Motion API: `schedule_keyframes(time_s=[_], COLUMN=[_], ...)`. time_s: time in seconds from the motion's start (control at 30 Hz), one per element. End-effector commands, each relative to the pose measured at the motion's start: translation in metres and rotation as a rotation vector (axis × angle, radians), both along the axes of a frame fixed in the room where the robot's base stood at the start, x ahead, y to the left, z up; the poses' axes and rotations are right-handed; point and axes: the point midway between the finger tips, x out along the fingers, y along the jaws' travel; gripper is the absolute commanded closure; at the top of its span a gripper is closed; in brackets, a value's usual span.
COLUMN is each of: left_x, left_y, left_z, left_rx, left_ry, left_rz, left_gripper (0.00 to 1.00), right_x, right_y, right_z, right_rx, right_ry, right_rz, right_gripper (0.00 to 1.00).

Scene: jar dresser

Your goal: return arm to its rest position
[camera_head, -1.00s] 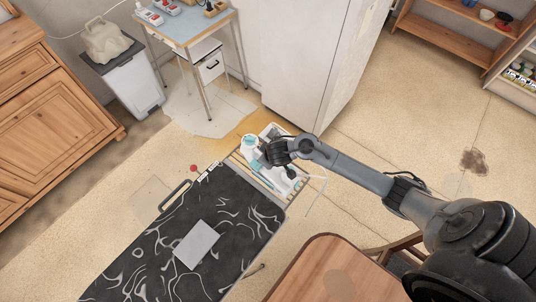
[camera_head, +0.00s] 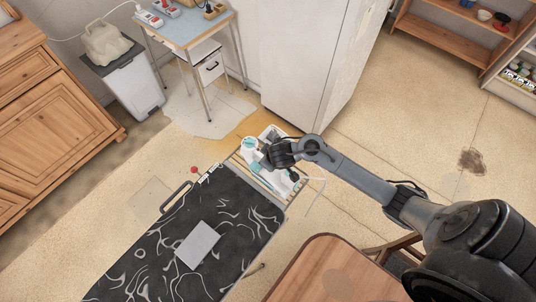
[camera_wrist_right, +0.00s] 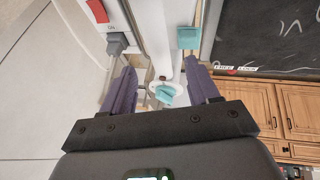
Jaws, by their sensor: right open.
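My right arm (camera_head: 350,172) comes in from the right in the head view and reaches toward the middle. Its gripper (camera_wrist_right: 160,85) is open in the wrist view, with two purple fingers apart. A white part with a teal knob (camera_wrist_right: 165,92) shows between or beyond the fingers; I cannot tell if they touch it. In the head view the hand is over white and teal items (camera_head: 250,145) at the far end of a black marbled surface (camera_head: 150,255). The hand partly hides these items. My left gripper is not in view.
A wooden table (camera_head: 325,270) and a chair stand under my right arm. A white cabinet (camera_head: 305,65) stands beyond the hand. A light card (camera_head: 198,245) lies on the marbled surface. Open floor (camera_head: 430,120) lies to the right. A wooden dresser (camera_head: 55,120) stands at left.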

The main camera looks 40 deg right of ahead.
Motion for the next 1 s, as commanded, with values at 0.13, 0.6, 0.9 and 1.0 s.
schedule_keyframes(time_s=[0.13, 0.6, 0.9, 1.0], left_x=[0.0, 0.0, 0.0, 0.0], left_y=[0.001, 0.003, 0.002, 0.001], left_z=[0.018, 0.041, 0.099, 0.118], left_rx=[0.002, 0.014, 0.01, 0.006], left_ry=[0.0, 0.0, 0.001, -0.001], left_rz=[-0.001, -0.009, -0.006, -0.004], left_gripper=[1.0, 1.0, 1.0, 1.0], right_x=[-0.012, -0.044, -0.157, -0.187], right_y=[0.005, 0.012, 0.085, 0.104], right_z=[0.028, 0.05, 0.069, 0.111], right_rx=[0.002, 0.005, 0.172, 0.225], right_ry=[0.0, 0.036, 0.158, 0.158], right_rz=[-0.001, -0.001, -0.088, -0.136], right_gripper=[0.4, 0.4, 0.4, 0.4])
